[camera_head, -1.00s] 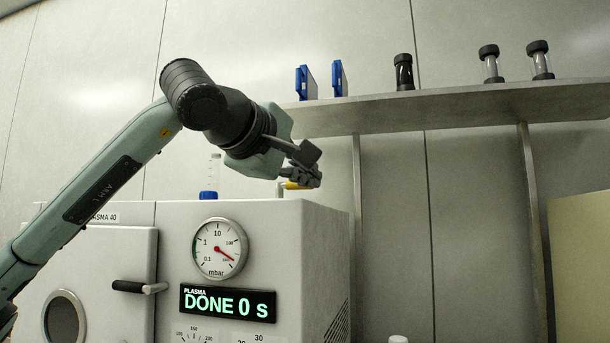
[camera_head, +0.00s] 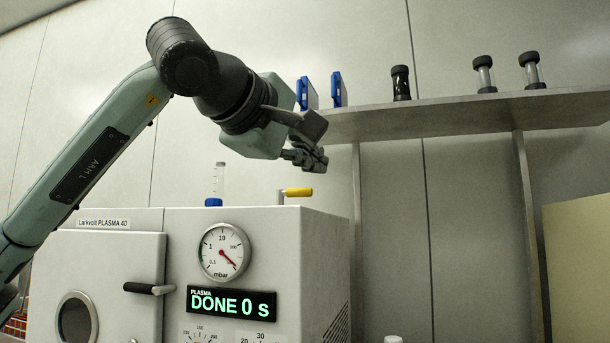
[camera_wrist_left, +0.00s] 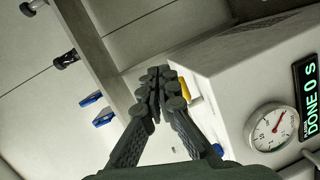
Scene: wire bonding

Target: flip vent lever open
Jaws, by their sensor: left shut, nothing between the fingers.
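The vent lever has a yellow handle (camera_head: 298,192) and sits on top of the white plasma machine (camera_head: 330,250), near its right end. In the left wrist view the yellow handle (camera_wrist_left: 185,88) shows just to the right of my fingers, partly hidden by them. My left gripper (camera_head: 318,162) is shut and empty, above and slightly right of the lever, with a visible gap in the head view. My right gripper is not in view.
A shelf (camera_head: 460,113) at the right holds blue holders (camera_head: 308,92) and several capped tubes. A pressure gauge (camera_head: 224,251) and a display reading DONE 0 s (camera_head: 232,303) are on the machine's front.

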